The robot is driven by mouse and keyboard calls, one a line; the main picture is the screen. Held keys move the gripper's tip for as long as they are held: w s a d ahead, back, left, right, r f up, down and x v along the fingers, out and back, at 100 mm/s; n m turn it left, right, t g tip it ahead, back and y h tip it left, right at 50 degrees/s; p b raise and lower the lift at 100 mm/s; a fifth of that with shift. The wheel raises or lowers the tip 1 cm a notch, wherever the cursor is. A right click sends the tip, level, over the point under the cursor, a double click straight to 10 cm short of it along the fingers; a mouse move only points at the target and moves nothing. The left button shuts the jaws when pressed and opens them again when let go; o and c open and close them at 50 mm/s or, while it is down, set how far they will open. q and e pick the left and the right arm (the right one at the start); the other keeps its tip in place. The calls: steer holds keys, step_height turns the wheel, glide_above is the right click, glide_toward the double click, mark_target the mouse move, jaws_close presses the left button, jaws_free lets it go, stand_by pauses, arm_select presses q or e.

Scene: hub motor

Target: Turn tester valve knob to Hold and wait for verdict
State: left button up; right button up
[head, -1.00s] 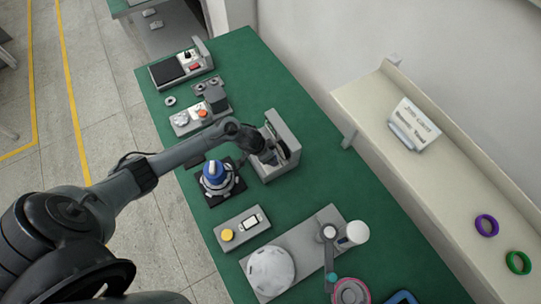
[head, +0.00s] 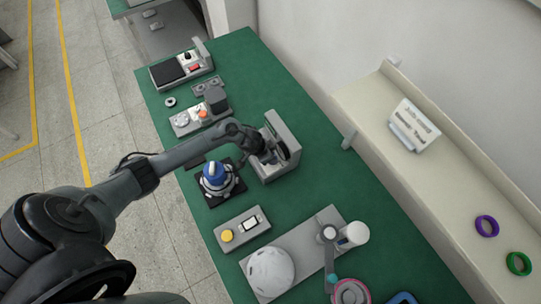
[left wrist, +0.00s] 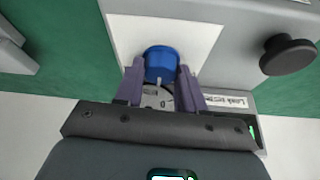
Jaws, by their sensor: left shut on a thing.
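In the left wrist view, my left gripper (left wrist: 162,84) is shut on the blue valve knob (left wrist: 160,62), with a purple finger on either side. A grey dial face (left wrist: 157,98) with a letter on it shows between the fingers, partly hidden. A label reading "Leak test" (left wrist: 230,101) is partly covered beside them. Which setting the knob points to cannot be read, and no verdict is legible. My right gripper is not in view.
A blue-topped part (head: 215,172) stands on a black base close to the gripper. A box with a yellow button (head: 227,236) and a white dome (head: 270,270) are nearer. A black round knob (left wrist: 288,55) sticks out right of the gripper. A shelf (head: 375,130) runs along the right.

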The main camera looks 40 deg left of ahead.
arm_select(q)
steer(key=shift+w+a+m+g+h, duration=0.1)
steer(key=shift+m+g+h, duration=0.3)
steer(key=shift+m, duration=0.95)
steer(key=shift+a+m+g+h, duration=0.1)
steer(key=shift+m+g+h, duration=0.3)
steer(key=shift+m, duration=0.95)
steer(key=o, duration=1)
steer(key=shift+d, duration=0.1)
steer(key=shift+o, duration=0.2)
steer(key=v, duration=1)
steer(key=shift+a+r+p, duration=0.2)
steer(key=shift+r+p, duration=0.15)
